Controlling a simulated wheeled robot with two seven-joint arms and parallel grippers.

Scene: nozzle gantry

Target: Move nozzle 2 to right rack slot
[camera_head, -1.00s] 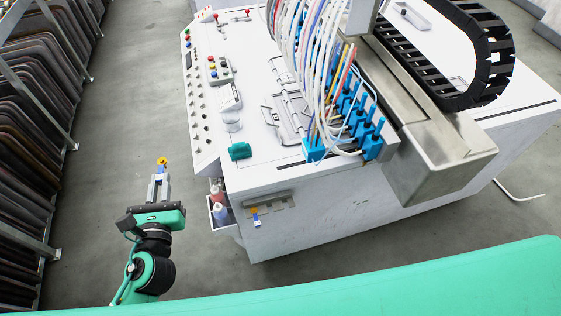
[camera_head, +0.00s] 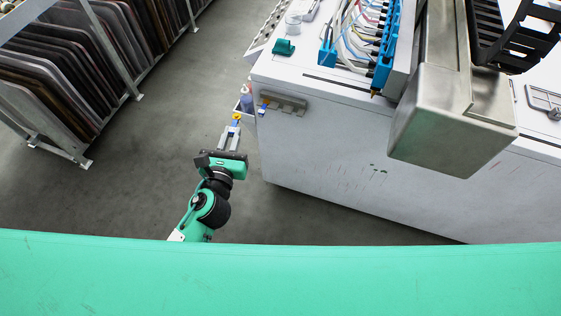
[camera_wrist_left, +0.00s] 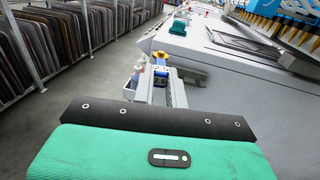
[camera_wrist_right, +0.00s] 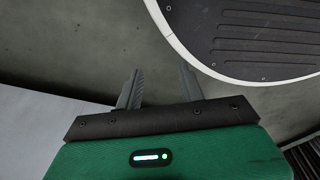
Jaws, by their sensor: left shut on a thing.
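My left gripper (camera_head: 231,131) is shut on a small nozzle (camera_head: 235,118) with a yellow top and blue body. The held nozzle also shows in the left wrist view (camera_wrist_left: 160,68), upright between the fingers. A grey rack (camera_head: 289,103) is fixed to the front side of the white machine, to the right of the held nozzle and apart from it. My right gripper (camera_wrist_right: 158,85) is open and empty above the floor.
The white machine (camera_head: 330,160) fills the right side, with blue hose heads (camera_head: 383,62) and a metal gantry beam (camera_head: 455,120) above it. Bottles stand in a side holder near the rack. Shelves of dark panels (camera_head: 75,60) stand at left. Grey floor between is clear.

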